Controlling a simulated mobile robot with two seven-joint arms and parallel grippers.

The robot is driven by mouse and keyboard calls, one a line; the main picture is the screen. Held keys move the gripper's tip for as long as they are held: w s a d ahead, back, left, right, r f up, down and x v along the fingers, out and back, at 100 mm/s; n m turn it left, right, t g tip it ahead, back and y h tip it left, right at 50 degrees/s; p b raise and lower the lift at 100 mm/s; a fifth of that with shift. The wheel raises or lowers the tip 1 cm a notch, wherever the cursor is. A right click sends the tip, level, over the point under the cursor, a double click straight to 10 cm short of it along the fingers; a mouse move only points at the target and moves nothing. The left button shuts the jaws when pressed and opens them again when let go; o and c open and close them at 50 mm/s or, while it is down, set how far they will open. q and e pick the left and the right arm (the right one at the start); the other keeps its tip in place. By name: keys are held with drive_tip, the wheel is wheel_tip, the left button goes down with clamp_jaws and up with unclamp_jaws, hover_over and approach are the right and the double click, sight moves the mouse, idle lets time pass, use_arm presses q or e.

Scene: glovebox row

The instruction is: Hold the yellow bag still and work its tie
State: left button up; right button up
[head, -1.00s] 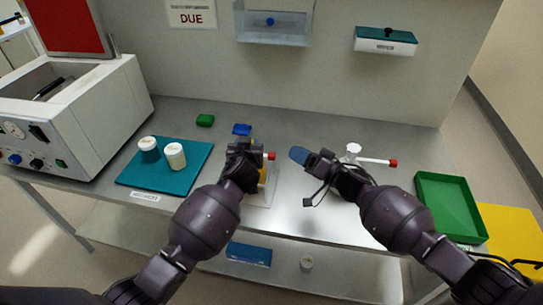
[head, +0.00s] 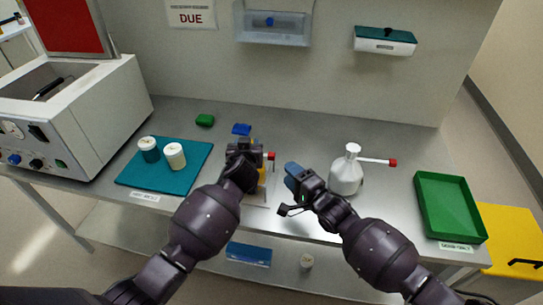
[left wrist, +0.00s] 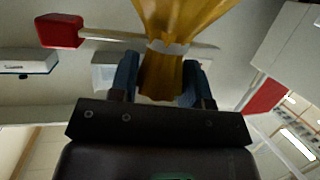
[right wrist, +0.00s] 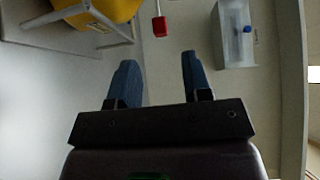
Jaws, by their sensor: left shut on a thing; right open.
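The yellow bag (head: 262,176) stands on the bench, mostly hidden behind my left gripper (head: 247,150). In the left wrist view the blue fingers are shut on the bag's gathered neck (left wrist: 165,75). A pale tie (left wrist: 168,47) circles the neck, with a red end (left wrist: 60,31) sticking out to the left. The red end also shows in the head view (head: 271,156) and the right wrist view (right wrist: 159,26). My right gripper (head: 291,170) is open and empty, to the right of the bag and apart from the tie.
A white wash bottle (head: 346,176) with a red-tipped spout stands just right of my right gripper. A green tray (head: 425,180) lies at the right end. A teal mat (head: 130,180) with two jars is at left, near a grey-white machine (head: 105,115). Small green and blue blocks lie behind.

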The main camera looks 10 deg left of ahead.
sight(272, 154)
drive_tip(key=shift+x, duration=4.65)
drive_tip(key=shift+c, duration=0.3)
clamp_jaws()
